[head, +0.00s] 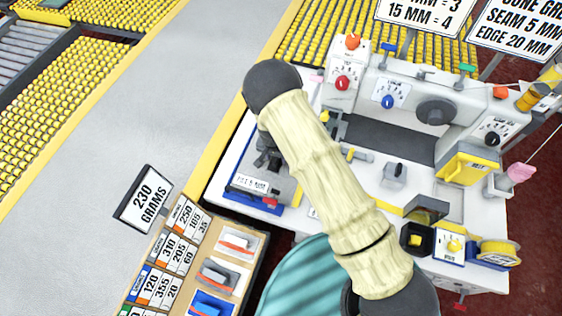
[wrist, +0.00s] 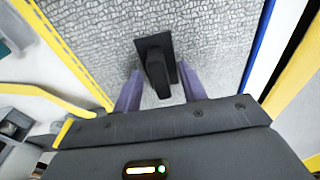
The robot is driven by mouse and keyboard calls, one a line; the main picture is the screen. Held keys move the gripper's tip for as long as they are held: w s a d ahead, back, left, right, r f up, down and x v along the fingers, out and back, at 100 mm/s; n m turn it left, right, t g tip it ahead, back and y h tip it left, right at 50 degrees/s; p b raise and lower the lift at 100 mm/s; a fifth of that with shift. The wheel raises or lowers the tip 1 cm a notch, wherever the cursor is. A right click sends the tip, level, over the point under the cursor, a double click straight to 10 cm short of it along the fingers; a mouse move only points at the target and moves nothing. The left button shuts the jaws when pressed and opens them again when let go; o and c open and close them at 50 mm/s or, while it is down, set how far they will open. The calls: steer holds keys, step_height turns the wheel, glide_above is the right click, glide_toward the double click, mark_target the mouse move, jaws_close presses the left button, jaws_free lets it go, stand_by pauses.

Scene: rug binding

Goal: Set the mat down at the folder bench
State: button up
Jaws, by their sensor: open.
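In the wrist view my gripper (wrist: 160,72) is open, its two purple fingers on either side of a black upright handle (wrist: 157,68). The handle stands on a grey, pebble-textured surface that looks like the mat (wrist: 212,50). A yellow edge runs along its left and a blue edge along its right. I cannot tell whether the fingers touch the handle. In the head view my arm crosses the middle and hides much of the white bench (head: 225,170), which seems to be the folder bench. The mat is not clearly visible there.
A sewing machine (head: 395,80) with coloured knobs stands at the right. A tray of labelled cards (head: 190,250) and a "230 GRAMS" sign (head: 145,198) are at lower left. Yellow roller beds (head: 60,115) lie beyond a clear grey floor strip (head: 165,100). A teal striped round thing (head: 295,285) is below.

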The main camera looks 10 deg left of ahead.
steer(key=shift+f, duration=0.4)
steer(key=shift+c, duration=0.4)
steer(key=shift+w, duration=0.1)
jaws_close()
